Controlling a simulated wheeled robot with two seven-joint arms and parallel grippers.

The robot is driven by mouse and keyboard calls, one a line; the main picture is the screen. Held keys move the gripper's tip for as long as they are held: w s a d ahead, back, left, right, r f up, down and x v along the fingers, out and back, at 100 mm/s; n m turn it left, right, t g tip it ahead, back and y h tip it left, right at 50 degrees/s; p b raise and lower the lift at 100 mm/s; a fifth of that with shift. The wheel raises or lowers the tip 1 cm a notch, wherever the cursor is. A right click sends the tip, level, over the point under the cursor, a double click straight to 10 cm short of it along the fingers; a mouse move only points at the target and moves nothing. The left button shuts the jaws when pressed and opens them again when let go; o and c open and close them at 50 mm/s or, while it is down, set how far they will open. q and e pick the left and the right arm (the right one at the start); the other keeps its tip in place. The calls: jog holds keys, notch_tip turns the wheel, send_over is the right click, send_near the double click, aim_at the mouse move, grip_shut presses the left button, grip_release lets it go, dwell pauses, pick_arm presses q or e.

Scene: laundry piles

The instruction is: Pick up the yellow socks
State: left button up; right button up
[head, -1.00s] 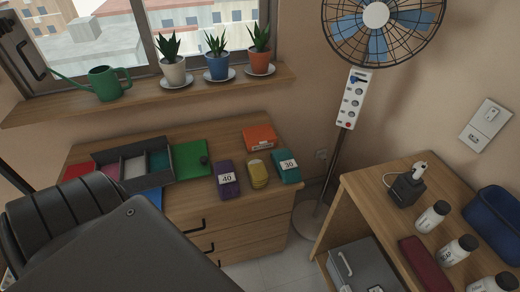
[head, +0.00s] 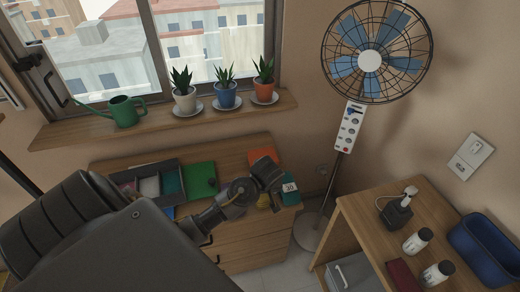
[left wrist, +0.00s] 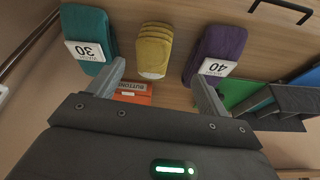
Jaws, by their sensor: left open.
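The yellow socks (left wrist: 154,48) lie as a folded stack in the left wrist view, with a pale patch at one end. They sit between a teal bundle (left wrist: 88,35) marked 30 and a purple bundle (left wrist: 216,52) marked 40. My left gripper (left wrist: 158,75) is open, its fingers either side of the line to the socks, with nothing between them. In the head view my left gripper (head: 268,172) hangs over the drawer unit and hides most of the socks; a bit of yellow (head: 264,202) shows below it. My right gripper is not in view.
An orange box (left wrist: 132,94) lies close to the socks. A dark divided tray (head: 150,184) and green item (head: 200,179) lie left on the wooden top. Potted plants (head: 226,90) line the shelf above. The fan (head: 342,140) and side table (head: 375,215) stand right.

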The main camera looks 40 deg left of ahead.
pick_arm(q)
jog(key=shift+w+a+r+n, duration=0.6)
jog(key=shift+w+r+n, duration=0.1)
jog(key=shift+w+r, duration=0.2)
jog(key=x, duration=0.5)
jog(key=shift+a+f+p, duration=0.1)
jog(key=shift+f+p, duration=0.2)
jog(key=shift+p, duration=0.05)
jog(key=shift+p+x, duration=0.65)
jog(key=shift+x, duration=2)
jog(key=shift+w, duration=0.15)
